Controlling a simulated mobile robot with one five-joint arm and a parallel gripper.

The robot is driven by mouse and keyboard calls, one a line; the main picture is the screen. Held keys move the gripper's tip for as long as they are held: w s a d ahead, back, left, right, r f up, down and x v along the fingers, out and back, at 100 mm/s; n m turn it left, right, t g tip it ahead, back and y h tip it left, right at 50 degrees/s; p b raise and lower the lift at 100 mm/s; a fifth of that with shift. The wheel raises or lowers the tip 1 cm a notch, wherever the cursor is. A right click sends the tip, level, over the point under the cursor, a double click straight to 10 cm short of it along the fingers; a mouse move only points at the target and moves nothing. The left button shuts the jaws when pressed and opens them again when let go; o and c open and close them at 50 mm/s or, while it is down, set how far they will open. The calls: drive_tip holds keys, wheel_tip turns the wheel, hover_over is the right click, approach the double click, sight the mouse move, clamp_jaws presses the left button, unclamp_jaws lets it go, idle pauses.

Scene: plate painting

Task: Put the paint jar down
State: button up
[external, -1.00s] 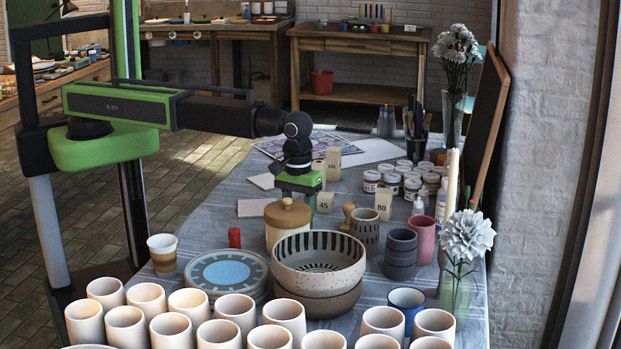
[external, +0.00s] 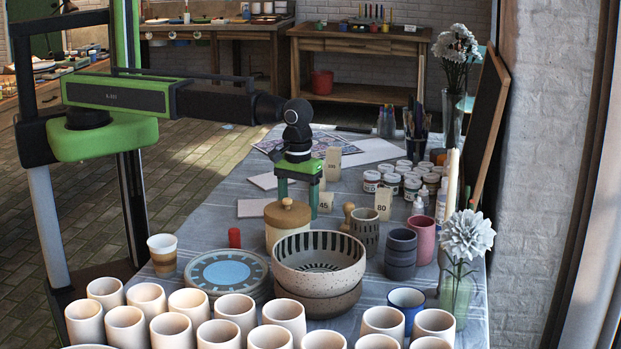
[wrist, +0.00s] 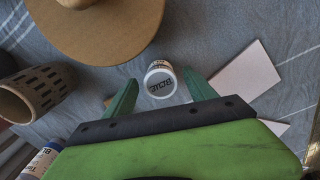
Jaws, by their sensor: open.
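A small white paint jar (wrist: 160,82) with dark lettering on its top shows in the wrist view, below my gripper on the grey-blue cloth. It lies between the two green fingers, with a gap on each side. My gripper (external: 298,203) is open and points down behind the lidded canister (external: 289,240) in the external view. The canister hides the spot below the fingers, so the jar does not show there. The fingers also frame the jar in the wrist view (wrist: 160,77).
The canister's tan lid (wrist: 95,30) is close to the jar. A slotted cup (external: 364,232), bowls (external: 318,285) and number cards (external: 383,204) stand nearby. Several paint jars (external: 412,188) are grouped at right. Flat pale cards (wrist: 242,78) lie beside the jar.

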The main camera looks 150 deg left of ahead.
wheel_tip(320, 180, up, 9)
drive_tip(key=p, duration=0.7)
drive_tip(key=shift+f, duration=0.1)
drive_tip(key=s+d+m, duration=0.3)
drive_tip(key=d+m, duration=0.5)
drive_tip(key=d, duration=0.5)
drive_tip(key=s+d+m, duration=0.3)
drive_tip(key=d+m, duration=0.5)
drive_tip(key=d, duration=0.5)
drive_tip(key=s+d+m, duration=0.4)
drive_tip(key=d+m, duration=0.4)
drive_tip(key=d, duration=0.4)
drive_tip(key=shift+d, duration=0.4)
idle(2.6)
